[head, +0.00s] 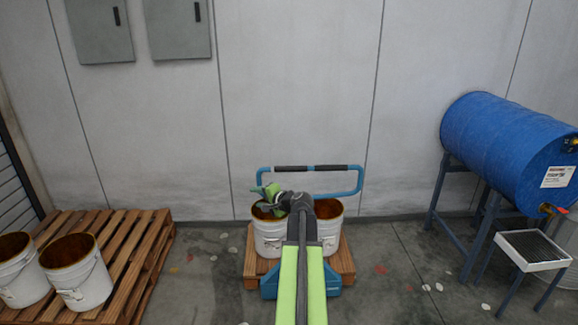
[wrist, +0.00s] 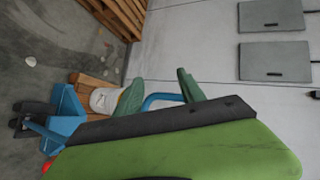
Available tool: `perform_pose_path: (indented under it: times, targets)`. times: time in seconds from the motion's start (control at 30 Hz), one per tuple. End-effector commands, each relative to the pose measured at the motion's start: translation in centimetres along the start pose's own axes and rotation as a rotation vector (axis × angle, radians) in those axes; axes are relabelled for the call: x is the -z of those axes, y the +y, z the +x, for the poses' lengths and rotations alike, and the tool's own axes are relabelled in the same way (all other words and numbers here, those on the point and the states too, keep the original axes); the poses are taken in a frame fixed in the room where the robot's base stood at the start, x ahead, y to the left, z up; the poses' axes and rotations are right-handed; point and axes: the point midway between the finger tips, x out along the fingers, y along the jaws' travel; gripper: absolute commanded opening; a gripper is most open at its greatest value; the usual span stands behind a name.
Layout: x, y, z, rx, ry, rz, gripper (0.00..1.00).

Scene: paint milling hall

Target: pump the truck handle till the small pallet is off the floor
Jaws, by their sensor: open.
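The pallet truck's blue handle loop (head: 310,168), with a dark grip along its top, stands upright in front of the wall. Part of the handle (wrist: 162,98) shows between my fingers in the wrist view. My gripper (head: 264,192) is open, its green fingers near the loop's lower left side; I cannot tell whether they touch it. The small pallet (head: 341,262) bears white buckets (head: 268,239) and sits over the blue truck body (head: 269,284). My arm hides the middle of both. I cannot tell whether the pallet is clear of the floor.
A larger wooden pallet (head: 122,238) with white buckets (head: 78,277) stands at left. A blue drum (head: 500,140) lies on a stand (head: 438,190) at right, beside a grated tray (head: 535,250). Grey wall boxes (head: 178,28) hang at upper left. Stained floor is free on both sides of the truck.

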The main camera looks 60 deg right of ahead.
Motion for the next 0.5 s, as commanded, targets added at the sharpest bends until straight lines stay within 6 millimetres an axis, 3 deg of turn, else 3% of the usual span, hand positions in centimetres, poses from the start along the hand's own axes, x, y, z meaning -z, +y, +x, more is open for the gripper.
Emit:
perform_pose_path:
  times: [0.03,0.1,0.2,0.33,0.5]
  targets:
    - [5.2,-0.2,-2.6,0.045,0.086,0.071,0.47]
    - [10.4,-0.1,-5.7,0.104,0.180,0.154,0.47]
    - [14.9,0.2,-8.9,0.159,0.266,0.226,0.47]
    - [17.0,0.4,-10.6,0.187,0.306,0.262,0.47]
    - [17.2,0.3,-9.9,0.188,0.306,0.263,0.47]
